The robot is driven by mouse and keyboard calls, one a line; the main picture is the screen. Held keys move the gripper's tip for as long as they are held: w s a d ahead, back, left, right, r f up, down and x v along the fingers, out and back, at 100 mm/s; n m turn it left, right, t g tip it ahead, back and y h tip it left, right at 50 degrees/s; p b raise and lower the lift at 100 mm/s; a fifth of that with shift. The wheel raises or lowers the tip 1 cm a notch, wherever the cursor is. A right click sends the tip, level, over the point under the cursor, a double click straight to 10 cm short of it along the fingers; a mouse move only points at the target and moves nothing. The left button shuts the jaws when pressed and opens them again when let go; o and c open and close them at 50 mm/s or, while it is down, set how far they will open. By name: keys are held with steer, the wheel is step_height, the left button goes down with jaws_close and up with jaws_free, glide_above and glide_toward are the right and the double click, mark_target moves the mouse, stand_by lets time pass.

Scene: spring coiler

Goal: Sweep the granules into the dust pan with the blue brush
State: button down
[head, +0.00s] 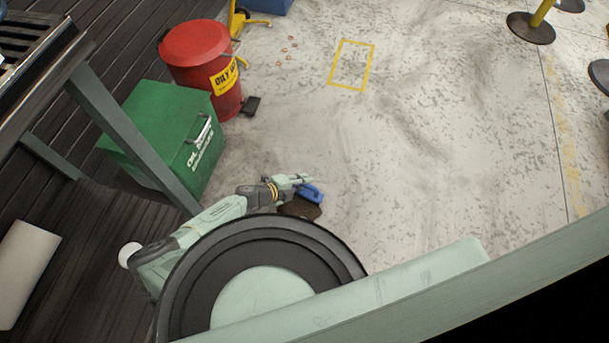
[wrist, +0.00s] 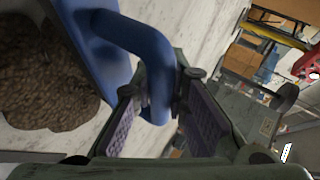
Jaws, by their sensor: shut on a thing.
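My gripper (head: 303,181) is low over the floor at the lower middle of the head view. It is shut on the handle of the blue brush (head: 312,194). In the wrist view the bent blue handle (wrist: 157,72) passes between the purple finger pads (wrist: 160,108). Several small reddish-brown bits (head: 288,50), perhaps the granules, lie on the floor right of the red can. A small black object (head: 250,106) lies by the can; I cannot tell whether it is the dust pan or a pedal.
A red oily-waste can (head: 205,65) and a green chest (head: 170,135) stand at the left. A yellow outlined rectangle (head: 351,64) is marked on the floor. A yellow post on a dark base (head: 531,28) stands at upper right. The middle floor is clear.

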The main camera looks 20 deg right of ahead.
steer(key=shift+s+a+p, duration=0.8)
steer(key=shift+s+a, duration=0.25)
steer(key=shift+s, duration=0.55)
steer(key=shift+s+a+p, duration=0.85)
steer(key=shift+s+a, duration=0.2)
steer(key=shift+s, duration=0.55)
steer(key=shift+s+a+p, duration=0.8)
steer(key=shift+s+a, duration=0.25)
steer(key=shift+s, duration=0.55)
step_height(320, 180, up, 8)
steer(key=w+d+p, duration=0.1)
steer(key=p, duration=0.6)
steer(key=shift+w, duration=0.4)
steer(key=shift+d, duration=0.1)
